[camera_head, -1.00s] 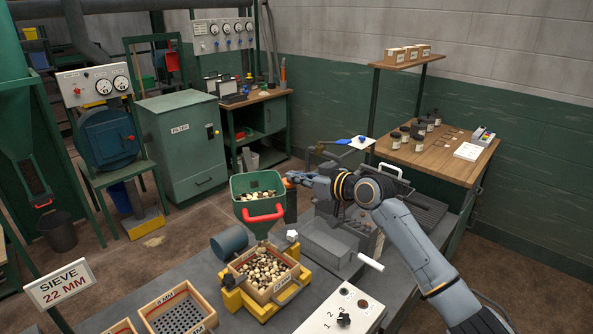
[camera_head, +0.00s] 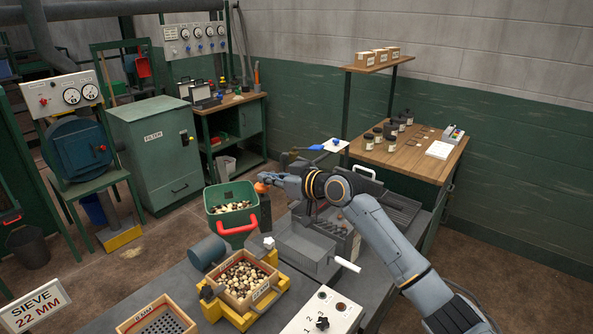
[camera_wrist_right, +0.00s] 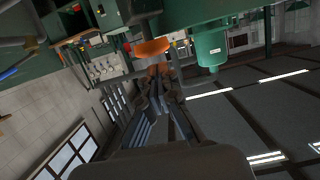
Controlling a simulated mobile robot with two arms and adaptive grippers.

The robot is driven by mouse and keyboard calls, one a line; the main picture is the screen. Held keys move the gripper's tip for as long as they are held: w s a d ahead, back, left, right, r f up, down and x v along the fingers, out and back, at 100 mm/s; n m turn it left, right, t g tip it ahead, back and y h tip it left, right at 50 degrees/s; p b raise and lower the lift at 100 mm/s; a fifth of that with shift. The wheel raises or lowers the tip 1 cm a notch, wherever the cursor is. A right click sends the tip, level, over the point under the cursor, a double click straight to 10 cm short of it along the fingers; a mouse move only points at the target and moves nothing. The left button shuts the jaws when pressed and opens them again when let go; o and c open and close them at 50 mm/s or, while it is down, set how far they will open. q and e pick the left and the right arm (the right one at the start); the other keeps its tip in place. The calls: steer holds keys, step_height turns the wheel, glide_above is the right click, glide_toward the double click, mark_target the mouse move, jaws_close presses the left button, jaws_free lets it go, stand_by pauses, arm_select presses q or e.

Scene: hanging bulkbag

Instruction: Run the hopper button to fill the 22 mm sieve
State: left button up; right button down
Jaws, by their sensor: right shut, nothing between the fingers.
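The green hopper (camera_head: 213,197) with a red handle holds several mixed stones and stands behind the sieve. An orange button (camera_head: 261,187) is at its right side. My right gripper (camera_head: 276,179) is shut and empty, with its tips at or very near the button; I cannot tell whether they touch. In the wrist view, the shut fingers (camera_wrist_right: 158,78) point at an orange round part (camera_wrist_right: 152,48). A wooden sieve box (camera_head: 262,298) heaped with stones sits in a yellow frame below the hopper. A sign reading SIEVE 22 MM (camera_head: 36,305) stands at left. My left gripper is out of view.
A second sieve (camera_head: 160,318) lies at the front. A white control box (camera_head: 322,312) with a black knob and a grey machine (camera_head: 307,249) with a white handle stand right of the filled sieve. A wooden bench (camera_head: 405,152) is behind my right arm.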

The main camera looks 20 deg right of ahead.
steer(key=r+b+v, duration=0.1)
steer(key=b+v, duration=0.3)
steer(key=v, duration=0.6)
stand_by(0.6)
